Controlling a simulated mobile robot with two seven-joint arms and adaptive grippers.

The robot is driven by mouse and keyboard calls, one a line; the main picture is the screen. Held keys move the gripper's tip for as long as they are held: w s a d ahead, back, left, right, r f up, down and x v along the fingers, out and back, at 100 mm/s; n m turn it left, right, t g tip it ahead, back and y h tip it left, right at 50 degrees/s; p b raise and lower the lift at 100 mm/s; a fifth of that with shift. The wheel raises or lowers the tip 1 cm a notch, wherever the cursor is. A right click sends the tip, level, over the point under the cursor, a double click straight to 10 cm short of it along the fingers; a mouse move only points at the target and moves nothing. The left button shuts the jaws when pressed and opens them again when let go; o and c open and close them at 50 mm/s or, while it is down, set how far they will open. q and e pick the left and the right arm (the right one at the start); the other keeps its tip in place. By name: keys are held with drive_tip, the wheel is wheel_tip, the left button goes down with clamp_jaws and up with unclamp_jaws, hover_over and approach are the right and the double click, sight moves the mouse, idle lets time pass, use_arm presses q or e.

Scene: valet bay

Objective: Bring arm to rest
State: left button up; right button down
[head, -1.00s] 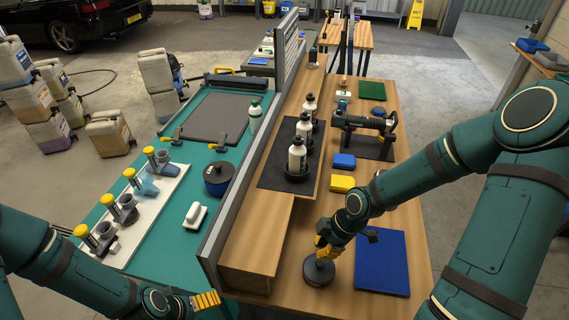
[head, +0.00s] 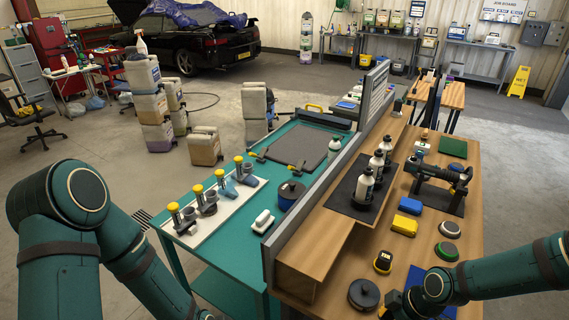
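My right arm comes in from the right, low over the wooden bench (head: 462,190). My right gripper (head: 383,311) shows only in part at the bottom edge, beside a black round disc (head: 363,294). I cannot tell whether it is open or shut. My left arm (head: 140,265) comes in from the left and runs down past the teal bench's near left corner. Its gripper is below the picture and hidden.
Near my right arm are a yellow-and-black item (head: 383,262), a blue mat (head: 418,280), round pads (head: 446,251), a yellow block (head: 404,225) and a blue block (head: 410,206). A grey divider (head: 320,185) separates the wooden bench from the teal bench (head: 235,243).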

use_arm(q)
wheel_tip(320, 180, down, 12)
drive_tip(key=s+b, duration=0.1)
drive_tip(key=b, duration=1)
drive_tip(key=shift+d+f+b, duration=0.25)
drive_tip(key=shift+b, duration=0.05)
use_arm(e)
drive_tip(key=s+a+f+m, duration=0.2)
drive_tip(key=a+f+m, duration=0.5)
drive_tip(key=f, duration=0.3)
drive_tip(key=s+a+f+m, duration=0.2)
drive_tip(key=a+f+m, duration=0.4)
drive_tip(key=f+m, duration=0.3)
drive_tip(key=shift+a+f+t, duration=0.4)
drive_tip(key=shift+f, duration=0.1)
